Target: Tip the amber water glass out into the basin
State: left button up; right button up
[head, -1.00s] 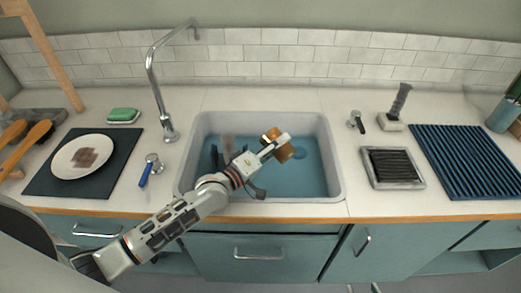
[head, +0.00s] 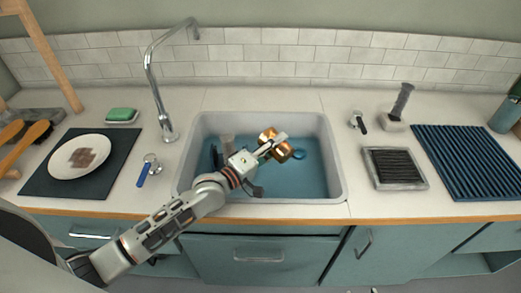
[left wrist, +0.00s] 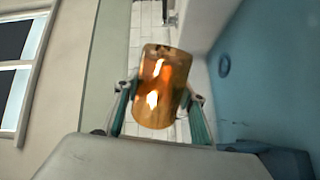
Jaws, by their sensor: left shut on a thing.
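The amber glass (head: 284,153) is held over the basin (head: 334,165), tipped well off upright. I cannot tell whether water is still in it. My left gripper (head: 274,145) is shut around its sides, and a pale finger crosses in front of the glass in the head view. In the left wrist view the glass (left wrist: 163,85) sits between the two fingers of the gripper (left wrist: 162,105), with bright orange reflections on it. The basin's blue inside (left wrist: 265,75) fills the right of that view.
A plate (head: 80,156) lies on a dark mat at left.

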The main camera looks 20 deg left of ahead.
pick_arm(q)
jog(key=shift+w, duration=0.1)
pick_arm(e)
jog(key=shift+f, duration=0.25)
pick_arm(q)
jog(key=shift+a+f+n+b, duration=0.15)
jog(key=shift+a+n+b, duration=0.05)
jog(key=shift+n+b, duration=0.25)
jog(key=shift+r, duration=0.2)
pick_arm(e)
jog(key=shift+s+f, duration=0.15)
jog(key=shift+f, duration=0.15)
pick_arm(q)
jog(key=shift+d+n+p, duration=0.1)
jog(key=shift+n+p, duration=0.25)
jog(key=shift+p, duration=0.05)
pick_arm(e)
jog(key=shift+r, duration=0.4)
pick_arm(q)
jog(key=shift+r+n+p, duration=0.25)
jog(key=shift+n+p, duration=0.05)
jog(key=shift+n, duration=0.1)
pick_arm(e)
jog(key=shift+w+r, duration=0.2)
jog(key=shift+r, duration=0.15)
